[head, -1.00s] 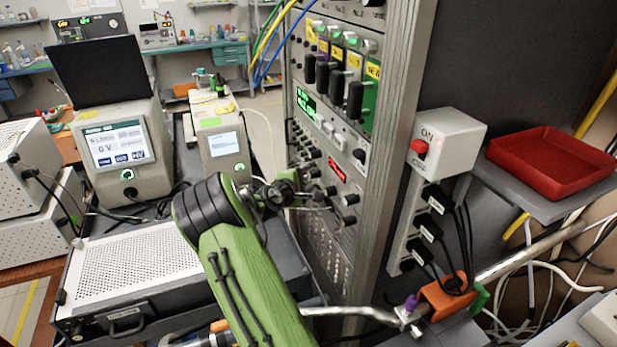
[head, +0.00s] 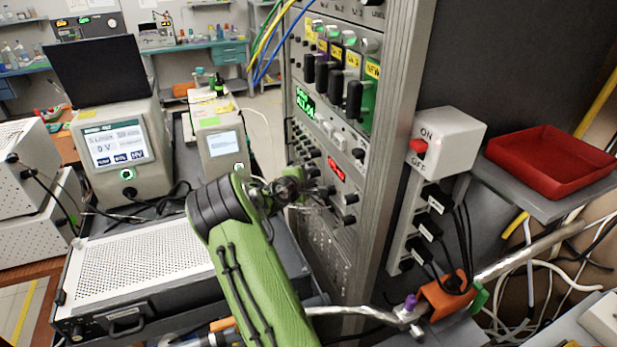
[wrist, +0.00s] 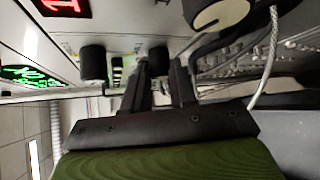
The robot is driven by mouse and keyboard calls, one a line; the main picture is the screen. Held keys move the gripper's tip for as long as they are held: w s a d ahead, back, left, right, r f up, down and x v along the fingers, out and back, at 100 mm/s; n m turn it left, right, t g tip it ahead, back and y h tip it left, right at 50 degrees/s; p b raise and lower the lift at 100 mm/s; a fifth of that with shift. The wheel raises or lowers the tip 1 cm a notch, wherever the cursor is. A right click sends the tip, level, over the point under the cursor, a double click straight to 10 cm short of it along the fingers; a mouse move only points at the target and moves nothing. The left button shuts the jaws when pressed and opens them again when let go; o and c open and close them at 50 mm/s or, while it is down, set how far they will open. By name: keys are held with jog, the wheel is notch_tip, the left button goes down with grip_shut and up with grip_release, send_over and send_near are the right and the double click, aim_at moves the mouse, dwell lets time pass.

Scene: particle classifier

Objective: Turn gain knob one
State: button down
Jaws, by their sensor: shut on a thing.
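A rack of instrument panels (head: 400,75) stands in the middle of the head view, with rows of small black knobs on its front. My gripper (head: 318,200) is at the lower panel, just below a red digit display (head: 337,172). In the wrist view, my gripper (wrist: 163,78) has its two dark fingers on either side of a black knob (wrist: 158,60) and is shut on it. Another black knob (wrist: 93,63) sits to the left, clear of the fingers. I cannot read which knob is gain knob one. My wrist partly hides the panel in the head view.
A white switch box (head: 450,140) with a red button and plugged black cables is right of the rack. A red tray (head: 550,165) lies on a shelf at far right. In the wrist view, a large pale-faced knob (wrist: 218,14) and a pale cable (wrist: 268,60) are close on the right.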

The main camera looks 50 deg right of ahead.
jog(key=shift+f+b, duration=0.15)
jog(key=shift+b, duration=0.15)
jog(key=m+h+b, duration=0.2)
jog(key=b, duration=0.5)
jog(key=f+m+t+h+b, duration=0.1)
jog(key=m+h+b, duration=0.1)
jog(key=b, duration=0.4)
jog(key=m+h+b, duration=0.1)
jog(key=b, duration=0.6)
jog(key=shift+f+m+t+h+b, duration=0.3)
jog(key=shift+m+t+h, duration=0.1)
jog(key=shift+r, duration=0.1)
jog(key=c, duration=0.9)
grip_release()
jog(key=shift+s+r, duration=0.1)
jog(key=shift+a, duration=0.1)
jog(key=v, duration=1.5)
jog(key=shift+a+f, duration=0.3)
